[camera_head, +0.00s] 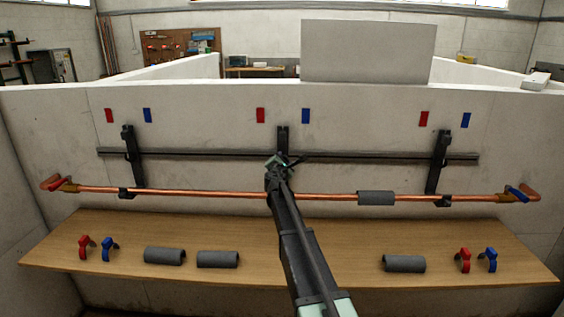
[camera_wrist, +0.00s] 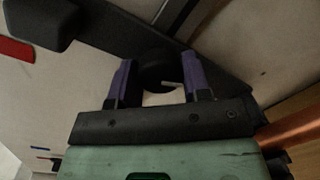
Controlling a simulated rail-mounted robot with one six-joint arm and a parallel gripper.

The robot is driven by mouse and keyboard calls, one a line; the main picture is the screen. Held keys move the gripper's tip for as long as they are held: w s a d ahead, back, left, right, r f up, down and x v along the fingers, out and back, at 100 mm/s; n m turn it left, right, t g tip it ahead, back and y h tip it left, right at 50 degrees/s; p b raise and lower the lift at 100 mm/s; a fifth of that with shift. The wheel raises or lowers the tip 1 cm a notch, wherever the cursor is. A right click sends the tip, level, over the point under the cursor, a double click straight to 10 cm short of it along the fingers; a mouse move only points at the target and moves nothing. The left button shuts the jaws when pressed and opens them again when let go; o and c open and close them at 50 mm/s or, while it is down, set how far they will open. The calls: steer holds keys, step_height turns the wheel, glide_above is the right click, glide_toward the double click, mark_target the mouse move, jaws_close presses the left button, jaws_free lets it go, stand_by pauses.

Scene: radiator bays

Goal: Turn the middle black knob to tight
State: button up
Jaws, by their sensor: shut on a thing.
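The middle black bracket (camera_head: 282,140) stands upright on the wall, its lower part hidden behind my gripper (camera_head: 279,163) in the head view. In the wrist view the middle black knob (camera_wrist: 153,65) shows as a dark round shape between the two purple fingers of my gripper (camera_wrist: 162,74). The fingers are shut on the knob, one on each side. The knob's marking and turn angle cannot be made out. Matching black brackets stand to the left (camera_head: 132,160) and to the right (camera_head: 437,165).
A copper pipe (camera_head: 220,194) runs across below a dark rail (camera_head: 210,153), with a grey sleeve (camera_head: 376,198) on its right part. A wooden shelf (camera_head: 320,270) holds grey sleeves (camera_head: 165,256) and red and blue clips (camera_head: 84,246). Red and blue tags mark the wall.

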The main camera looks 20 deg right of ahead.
steer(key=o, duration=0.9)
steer(key=v, duration=1)
steer(key=shift+s+a+f, duration=0.1)
steer(key=shift+s+a, duration=0.05)
steer(key=shift+s, duration=0.2)
